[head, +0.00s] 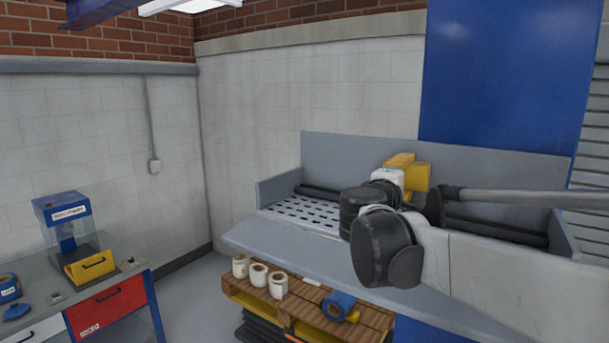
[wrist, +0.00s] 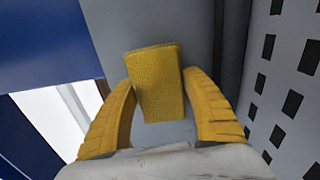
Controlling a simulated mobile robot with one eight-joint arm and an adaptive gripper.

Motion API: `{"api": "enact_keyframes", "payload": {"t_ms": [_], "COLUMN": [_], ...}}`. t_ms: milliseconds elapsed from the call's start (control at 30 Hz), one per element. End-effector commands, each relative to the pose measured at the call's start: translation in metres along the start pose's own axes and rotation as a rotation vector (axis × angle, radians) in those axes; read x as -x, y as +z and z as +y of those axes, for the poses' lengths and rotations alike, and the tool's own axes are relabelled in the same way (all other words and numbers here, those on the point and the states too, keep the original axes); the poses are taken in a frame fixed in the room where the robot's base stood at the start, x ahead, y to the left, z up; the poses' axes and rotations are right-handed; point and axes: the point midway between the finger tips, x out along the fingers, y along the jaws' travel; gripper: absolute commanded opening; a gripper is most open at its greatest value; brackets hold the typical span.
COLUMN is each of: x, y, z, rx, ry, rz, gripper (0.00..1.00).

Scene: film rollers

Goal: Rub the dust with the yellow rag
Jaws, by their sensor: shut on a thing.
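The yellow rag (wrist: 156,82) is a textured block standing between the two yellow fingers of my gripper (wrist: 158,84), which are shut on it. In the head view my gripper (head: 408,172) is a yellow shape in front of the grey back panel (head: 350,155) of the machine. My own arm hides part of the machine there, and I cannot tell the rag from the fingers. I cannot make out any dust in either view.
A slotted plate (head: 300,212) lies left of my arm in the machine and fills the right of the wrist view (wrist: 285,90). Dark rollers (head: 500,230) run along the machine. Below, a wooden pallet (head: 310,312) holds several rolls. A workbench (head: 110,270) stands at left.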

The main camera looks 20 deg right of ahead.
Motion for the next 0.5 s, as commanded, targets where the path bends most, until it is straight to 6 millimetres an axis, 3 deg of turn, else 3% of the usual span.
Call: {"api": "enact_keyframes", "payload": {"t_ms": [500], "x": [-0.001], "y": [-0.035], "z": [0.001], "rx": [0.0], "ry": [0.0], "rz": [0.002], "gripper": [0.33]}}
